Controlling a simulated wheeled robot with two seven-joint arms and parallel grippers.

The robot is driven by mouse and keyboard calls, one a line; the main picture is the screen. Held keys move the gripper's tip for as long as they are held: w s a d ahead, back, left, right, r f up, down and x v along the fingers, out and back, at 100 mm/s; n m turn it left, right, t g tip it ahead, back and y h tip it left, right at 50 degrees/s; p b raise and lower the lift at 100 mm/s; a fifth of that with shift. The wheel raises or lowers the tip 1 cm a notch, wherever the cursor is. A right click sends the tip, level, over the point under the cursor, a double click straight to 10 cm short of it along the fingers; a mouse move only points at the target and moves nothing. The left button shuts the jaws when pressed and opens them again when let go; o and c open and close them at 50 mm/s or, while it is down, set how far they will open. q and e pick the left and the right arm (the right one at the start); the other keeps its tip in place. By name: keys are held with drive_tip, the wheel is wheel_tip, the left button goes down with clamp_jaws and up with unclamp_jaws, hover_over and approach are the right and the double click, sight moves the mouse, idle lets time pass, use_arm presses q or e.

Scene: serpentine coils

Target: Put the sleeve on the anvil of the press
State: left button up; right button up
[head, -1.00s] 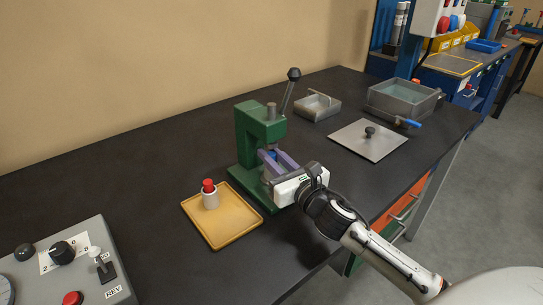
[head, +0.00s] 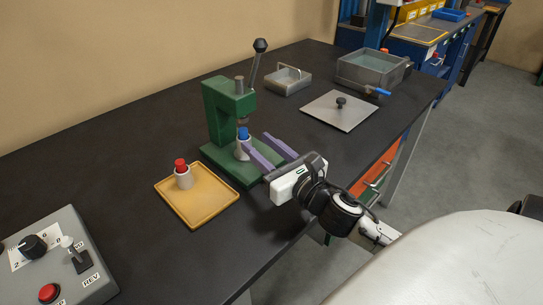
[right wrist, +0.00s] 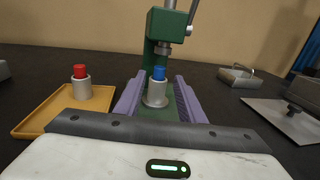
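A grey metal sleeve with a blue top (head: 243,136) stands upright on the green press (head: 229,112), below its ram. In the right wrist view the sleeve (right wrist: 155,94) sits between my two purple fingers, with a visible gap on its right side; the left gap is very narrow. Its foot looks wider, and I cannot separate it clearly from the anvil. My right gripper (head: 256,141) is open, its fingers reaching in from the front right. A second grey sleeve with a red top (head: 183,178) stands on the yellow tray (head: 213,212). My left gripper is out of view.
The press lever (head: 256,62) rises at the back. A control box (head: 62,262) is at front left. The table's back left is clear.

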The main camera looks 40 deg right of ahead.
drive_tip(key=shift+s+a, duration=0.2)
drive_tip(key=shift+s, duration=1.95)
